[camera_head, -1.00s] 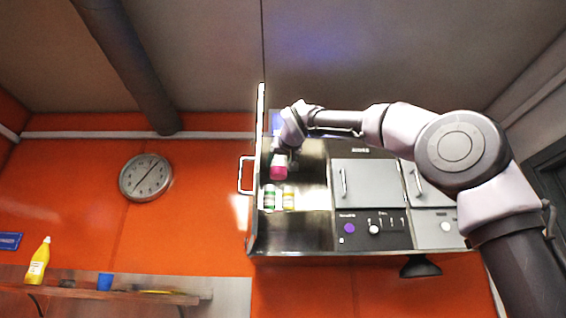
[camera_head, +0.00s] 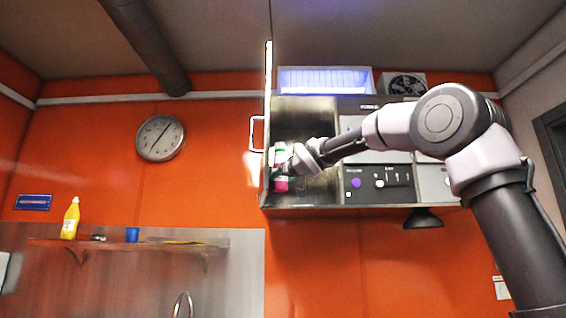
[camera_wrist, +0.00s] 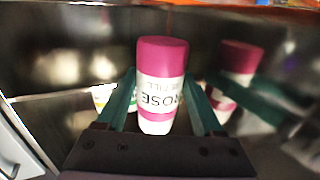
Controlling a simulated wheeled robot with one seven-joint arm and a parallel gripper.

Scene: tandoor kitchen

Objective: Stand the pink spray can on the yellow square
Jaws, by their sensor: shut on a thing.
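The pink spray can (camera_wrist: 163,65) has a pink end and a white label with "ROSE" upside down in the wrist view. It stands between the two green-edged fingers of my gripper (camera_wrist: 168,108), which is shut on it. In the head view the can's pink end (camera_head: 281,186) points down, near the left wall inside the open cabinet, with my gripper (camera_head: 290,162) beside it. I cannot tell whether the can touches the cabinet floor. The yellow square does not show in either view.
An open metal cabinet (camera_head: 305,110) surrounds the can, its upright door edge (camera_head: 268,100) at the left. A pink reflection (camera_wrist: 240,60) shows in the wall. Other containers with green and white parts (camera_wrist: 102,95) stand partly hidden behind the left finger. A control panel (camera_head: 378,183) is at the right.

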